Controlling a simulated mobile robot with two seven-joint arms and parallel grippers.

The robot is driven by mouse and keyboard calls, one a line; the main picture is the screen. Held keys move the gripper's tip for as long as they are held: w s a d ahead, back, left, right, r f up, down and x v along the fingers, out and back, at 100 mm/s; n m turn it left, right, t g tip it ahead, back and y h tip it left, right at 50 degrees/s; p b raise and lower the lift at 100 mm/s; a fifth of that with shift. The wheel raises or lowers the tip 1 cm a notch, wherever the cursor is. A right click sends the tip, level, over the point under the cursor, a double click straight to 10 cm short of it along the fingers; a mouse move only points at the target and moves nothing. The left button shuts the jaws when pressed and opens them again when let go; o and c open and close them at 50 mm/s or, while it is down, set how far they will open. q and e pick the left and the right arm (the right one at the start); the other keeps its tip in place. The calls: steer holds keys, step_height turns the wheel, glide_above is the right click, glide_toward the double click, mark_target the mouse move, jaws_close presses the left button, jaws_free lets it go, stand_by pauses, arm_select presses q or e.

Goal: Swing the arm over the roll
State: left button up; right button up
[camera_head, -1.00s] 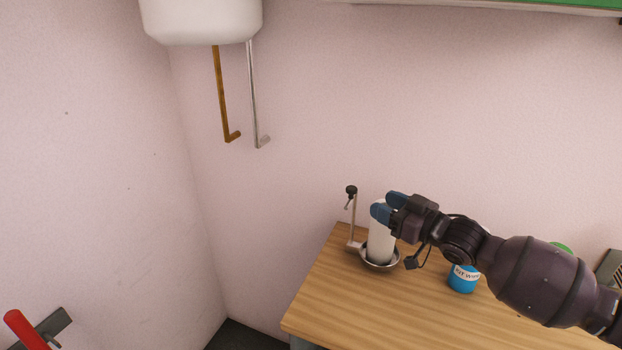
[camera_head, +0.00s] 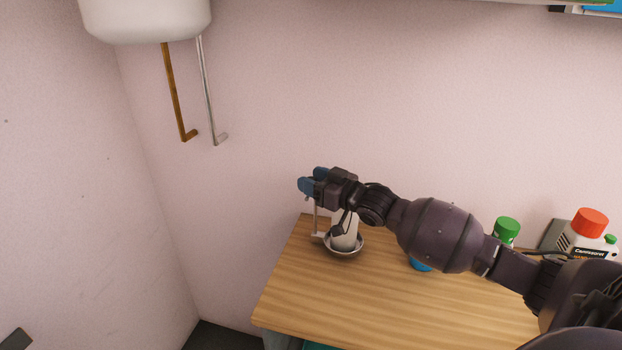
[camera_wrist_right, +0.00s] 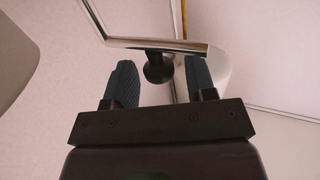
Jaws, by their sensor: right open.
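The white roll (camera_head: 345,237) stands upright in a round metal dish (camera_head: 343,252) on the wooden table. The holder's thin metal post (camera_head: 316,218) rises at the dish's left; its top is hidden behind my right gripper. My right gripper (camera_head: 308,181) is open above the post, up and left of the roll. In the right wrist view, the black knob (camera_wrist_right: 158,70) lies between the two open fingers of this gripper (camera_wrist_right: 160,78), below the bent metal bar (camera_wrist_right: 155,45). I cannot tell whether the fingers touch the knob. My left gripper is not in view.
The wooden table (camera_head: 290,300) is bare at its front left. A blue container (camera_head: 421,264), a green-capped bottle (camera_head: 507,230) and an orange-capped white bottle (camera_head: 588,236) stand to the right, partly behind my arm. A white tank (camera_head: 145,18) hangs on the wall.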

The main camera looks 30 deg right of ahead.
steer(key=shift+w+a, duration=0.15)
steer(key=shift+w, duration=0.3)
jaws_close()
steer(key=shift+s, duration=0.1)
